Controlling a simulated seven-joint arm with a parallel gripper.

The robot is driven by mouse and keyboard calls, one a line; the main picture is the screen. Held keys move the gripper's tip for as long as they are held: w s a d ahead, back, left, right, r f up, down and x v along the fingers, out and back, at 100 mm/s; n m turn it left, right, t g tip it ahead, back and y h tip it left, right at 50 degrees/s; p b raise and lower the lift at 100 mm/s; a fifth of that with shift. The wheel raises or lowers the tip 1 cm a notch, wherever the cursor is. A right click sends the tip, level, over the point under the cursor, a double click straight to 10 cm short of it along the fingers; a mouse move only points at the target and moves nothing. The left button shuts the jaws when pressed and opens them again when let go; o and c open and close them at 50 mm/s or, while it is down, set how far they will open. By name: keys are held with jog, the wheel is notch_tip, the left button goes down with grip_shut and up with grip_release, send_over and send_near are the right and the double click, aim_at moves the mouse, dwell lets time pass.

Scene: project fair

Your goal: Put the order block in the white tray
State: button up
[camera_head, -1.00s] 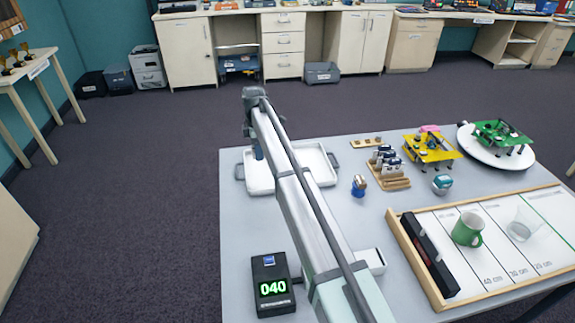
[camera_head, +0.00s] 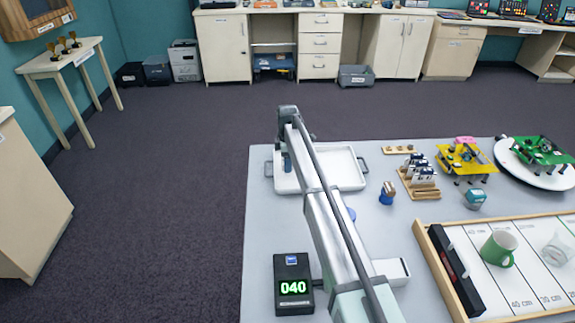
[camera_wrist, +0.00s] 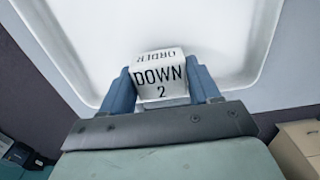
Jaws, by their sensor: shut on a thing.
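The order block (camera_wrist: 160,80) is a small white cube with black lettering, "ORDER" on one face and "DOWN 2" on another. My gripper (camera_wrist: 161,88) is shut on it, with a blue finger on each side. The white tray (camera_wrist: 235,30) fills the view behind the block. In the head view the white tray (camera_head: 343,172) lies at the table's far left, with dark handles. My gripper (camera_head: 287,163) points down over its left part. The block cannot be made out there, and I cannot tell whether it touches the tray floor.
A black box reading 040 (camera_head: 293,285) stands at the table's front left. Right of the tray are a blue, brown-topped object (camera_head: 387,193), a wooden rack (camera_head: 420,185) and a yellow board (camera_head: 466,160). A framed panel with a green mug (camera_head: 498,248) lies front right.

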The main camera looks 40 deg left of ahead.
jog(key=shift+f, duration=0.9)
jog(key=shift+f, duration=0.1)
jog(key=o, duration=1.1)
jog(key=shift+c, duration=0.2)
notch_tip(320, 180, up, 12)
